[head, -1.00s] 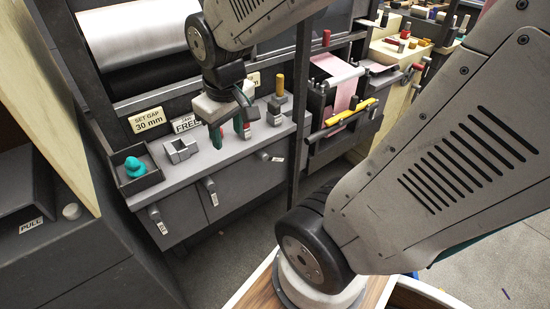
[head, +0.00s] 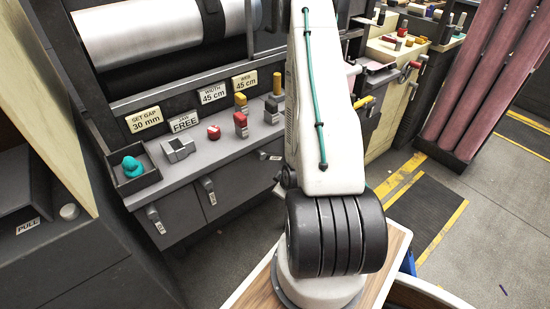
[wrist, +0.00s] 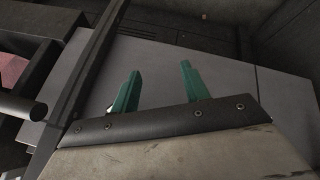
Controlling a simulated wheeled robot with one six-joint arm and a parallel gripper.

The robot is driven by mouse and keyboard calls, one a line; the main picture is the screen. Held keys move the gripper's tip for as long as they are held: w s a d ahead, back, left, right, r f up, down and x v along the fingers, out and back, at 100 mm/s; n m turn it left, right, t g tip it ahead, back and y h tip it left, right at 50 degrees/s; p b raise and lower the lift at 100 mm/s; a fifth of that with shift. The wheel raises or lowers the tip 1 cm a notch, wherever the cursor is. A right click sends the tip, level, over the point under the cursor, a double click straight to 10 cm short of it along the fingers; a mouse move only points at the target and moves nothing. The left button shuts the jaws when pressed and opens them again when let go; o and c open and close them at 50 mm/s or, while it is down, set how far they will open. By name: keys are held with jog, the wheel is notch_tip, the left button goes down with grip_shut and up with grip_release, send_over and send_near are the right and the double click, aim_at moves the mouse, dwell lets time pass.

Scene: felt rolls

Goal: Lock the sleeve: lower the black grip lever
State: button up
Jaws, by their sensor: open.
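My gripper (wrist: 157,85) shows in the wrist view with its two green fingers apart and nothing between them. Flat grey panels lie beyond the fingers. In the head view my arm rises in front of the console and the gripper is hidden. I cannot identify the black grip lever for certain. A dark upright piece (head: 211,18) crosses the silver roller (head: 140,28). Dark handles with white tags sit on the console front: left (head: 153,214), middle (head: 208,185) and right (head: 263,155).
On the grey ledge stand a metal block (head: 178,149), a red knob (head: 213,131), a red-and-yellow post (head: 241,120) and a grey post with a yellow top (head: 274,101). A teal duck (head: 133,166) sits in a dark tray (head: 120,187). In the wrist view a dark bar (wrist: 90,65) runs at left.

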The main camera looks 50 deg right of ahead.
jog(key=w+d+n+t+h, duration=0.2)
jog(key=t, duration=0.1)
jog(key=n+t+h, duration=0.2)
jog(key=t+h, duration=0.1)
jog(key=t, duration=0.1)
send_near(276, 158)
jog(key=x, duration=1)
jog(key=shift+w+d+f, duration=0.1)
jog(key=shift+w, duration=0.2)
grip_shut()
